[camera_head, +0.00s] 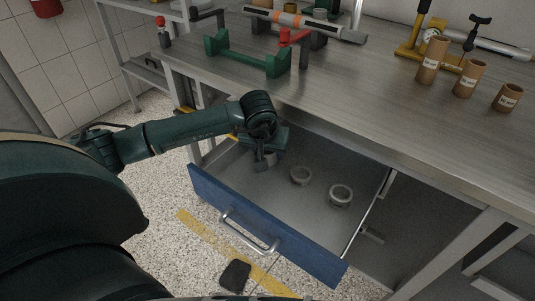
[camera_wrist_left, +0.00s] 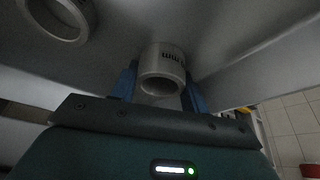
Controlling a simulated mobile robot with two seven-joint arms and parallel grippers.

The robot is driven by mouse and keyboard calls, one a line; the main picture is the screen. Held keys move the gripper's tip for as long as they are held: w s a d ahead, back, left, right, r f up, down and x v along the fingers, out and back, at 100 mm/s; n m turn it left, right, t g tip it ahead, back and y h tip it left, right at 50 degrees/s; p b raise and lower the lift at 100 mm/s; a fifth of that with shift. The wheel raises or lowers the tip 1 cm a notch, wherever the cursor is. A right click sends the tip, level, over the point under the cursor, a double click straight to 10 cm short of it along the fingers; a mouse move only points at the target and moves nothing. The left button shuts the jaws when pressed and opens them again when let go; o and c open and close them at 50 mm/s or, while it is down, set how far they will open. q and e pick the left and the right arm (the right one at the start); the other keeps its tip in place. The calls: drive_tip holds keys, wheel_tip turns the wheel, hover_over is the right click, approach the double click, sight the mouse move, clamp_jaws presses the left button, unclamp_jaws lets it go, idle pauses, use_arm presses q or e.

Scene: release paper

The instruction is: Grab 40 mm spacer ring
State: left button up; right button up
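A pale grey spacer ring (camera_wrist_left: 162,67) with dark, partly legible lettering sits between the two blue fingers of my left gripper in the left wrist view. The fingers lie close along both its sides; whether they press on it I cannot tell. In the head view my left gripper (camera_head: 265,158) reaches down into the left part of the open drawer, largely hiding this ring. Two more spacer rings, one in the middle (camera_head: 300,175) and one at the right (camera_head: 340,194), lie on the drawer floor. Their sizes are not readable. My right gripper is not in view.
The open drawer has a blue front (camera_head: 265,228) with a metal handle (camera_head: 250,233). The steel bench top (camera_head: 350,90) overhangs its back. On the bench stand a green holder (camera_head: 247,62) and cardboard tubes (camera_head: 432,60). A dark object (camera_head: 235,276) lies on the floor.

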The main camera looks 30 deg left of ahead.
use_arm(q)
drive_tip(key=c, duration=0.5)
drive_tip(key=shift+o, duration=0.2)
drive_tip(key=shift+r, duration=0.1)
